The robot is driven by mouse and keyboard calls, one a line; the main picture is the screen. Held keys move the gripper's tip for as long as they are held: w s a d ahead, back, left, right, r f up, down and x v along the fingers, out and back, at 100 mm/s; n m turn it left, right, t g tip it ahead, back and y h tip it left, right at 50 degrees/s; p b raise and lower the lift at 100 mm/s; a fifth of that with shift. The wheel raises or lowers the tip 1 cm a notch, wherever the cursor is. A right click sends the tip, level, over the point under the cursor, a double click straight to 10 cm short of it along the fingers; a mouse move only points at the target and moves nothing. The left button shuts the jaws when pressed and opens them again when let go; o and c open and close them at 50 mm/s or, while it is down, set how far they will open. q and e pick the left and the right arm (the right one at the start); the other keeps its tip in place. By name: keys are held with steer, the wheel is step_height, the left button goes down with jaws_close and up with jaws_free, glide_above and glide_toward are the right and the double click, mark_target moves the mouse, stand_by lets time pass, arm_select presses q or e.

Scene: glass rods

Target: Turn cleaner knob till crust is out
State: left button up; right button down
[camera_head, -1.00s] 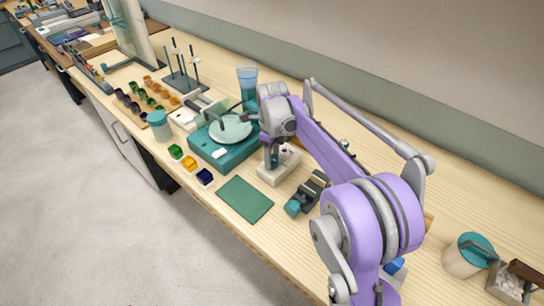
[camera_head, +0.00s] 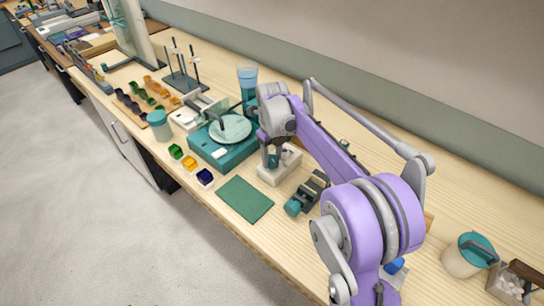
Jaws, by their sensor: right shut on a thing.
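My right gripper (camera_head: 273,160) points down at a small pale block-shaped device (camera_head: 279,171) on the bench. It is shut on a small part at the top of this device, which I take to be the cleaner knob; the fingers and wrist largely hide it. No crust can be made out at this size. My left gripper is not in view.
A teal machine with a pale round disc (camera_head: 230,129) stands just left of my right gripper. A green mat (camera_head: 245,198) lies in front, and a dark clamp-like tool (camera_head: 307,194) lies to the right. Small coloured cups (camera_head: 190,163) line the front edge.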

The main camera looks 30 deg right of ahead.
mark_target(272, 159)
steer(key=shift+c, duration=1.4)
jaws_free()
step_height(272, 159, up, 11)
steer(key=shift+p, duration=0.35)
steer(key=shift+f, duration=0.1)
